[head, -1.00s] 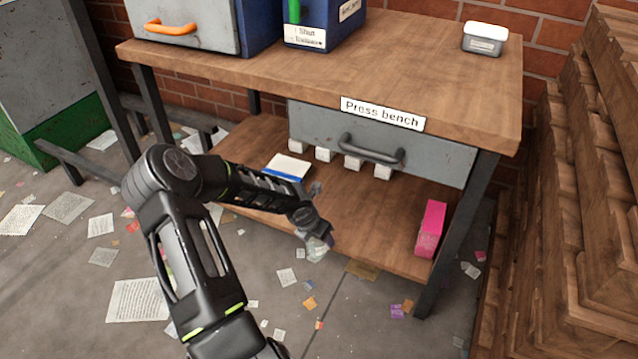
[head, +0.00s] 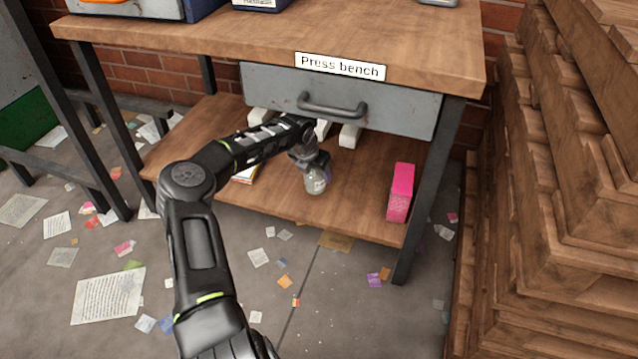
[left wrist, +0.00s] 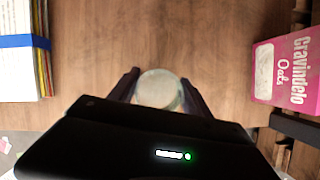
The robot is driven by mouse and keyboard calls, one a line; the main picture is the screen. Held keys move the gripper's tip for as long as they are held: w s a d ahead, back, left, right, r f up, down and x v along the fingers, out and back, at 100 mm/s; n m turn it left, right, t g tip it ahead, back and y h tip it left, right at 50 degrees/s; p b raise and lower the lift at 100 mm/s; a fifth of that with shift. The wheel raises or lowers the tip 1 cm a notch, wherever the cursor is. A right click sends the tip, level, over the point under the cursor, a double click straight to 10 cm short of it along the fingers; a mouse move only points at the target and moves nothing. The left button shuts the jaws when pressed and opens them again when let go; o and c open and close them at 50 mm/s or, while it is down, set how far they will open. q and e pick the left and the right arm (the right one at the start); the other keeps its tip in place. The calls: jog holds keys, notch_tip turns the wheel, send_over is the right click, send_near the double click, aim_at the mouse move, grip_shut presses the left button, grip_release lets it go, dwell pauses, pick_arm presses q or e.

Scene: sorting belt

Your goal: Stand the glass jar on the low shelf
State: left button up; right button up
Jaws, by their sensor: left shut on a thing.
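The glass jar (head: 316,181) is clear, with a pale round lid that shows in the left wrist view (left wrist: 158,88). My left gripper (head: 316,165) is shut on the jar from above, one finger on each side of it. The jar looks upright and is over the front part of the low shelf (head: 285,199), under the bench. I cannot tell whether its base touches the shelf. My right gripper is not in view.
A pink oats box (head: 400,192) stands on the shelf to the right; it also shows in the left wrist view (left wrist: 288,70). A banded stack of papers (left wrist: 22,48) lies to the left. The drawer (head: 340,105) hangs above. Bare shelf lies between.

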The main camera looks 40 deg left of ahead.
aim_at(319, 177)
pick_arm(q)
jog(key=shift+w+a+r, duration=0.1)
jog(key=shift+w+a, duration=0.1)
jog(key=shift+w, duration=0.7)
notch_tip(319, 177, down, 4)
jog(key=b, duration=0.3)
jog(key=shift+r, duration=0.2)
jog(key=o, duration=1.7)
jog(key=shift+c, duration=0.2)
